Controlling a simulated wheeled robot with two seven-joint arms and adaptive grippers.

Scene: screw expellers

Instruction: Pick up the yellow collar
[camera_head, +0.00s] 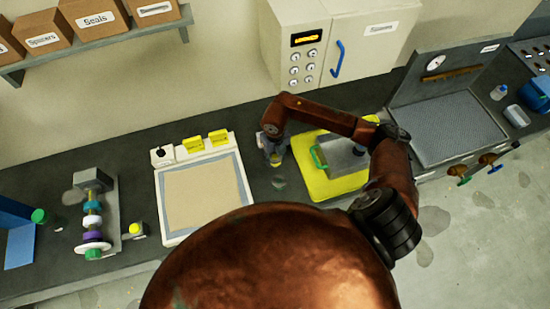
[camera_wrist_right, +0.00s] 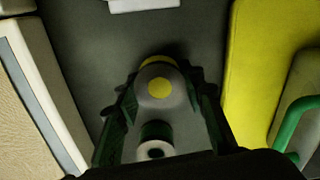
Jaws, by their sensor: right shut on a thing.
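My right gripper (camera_head: 276,157) is over the dark bench between the beige-topped tray and the yellow mat. In the right wrist view its dark green fingers (camera_wrist_right: 160,105) are shut on a rounded grey and yellow piece (camera_wrist_right: 150,90). The piece has a yellow spot facing the camera and a yellow edge behind it. I cannot tell whether this is the yellow collar, as the grey part hides most of it. A green and white cylinder (camera_wrist_right: 155,138) shows nearer the camera between the fingers. My left gripper is not in view.
A white-framed tray (camera_head: 160,205) with yellow blocks (camera_head: 193,144) stands left. The yellow mat (camera_head: 325,188) carries a grey block with a green handle (camera_head: 318,157). A shaft with coloured rings (camera_head: 92,221) stands at far left. A white control box (camera_head: 297,45) is behind.

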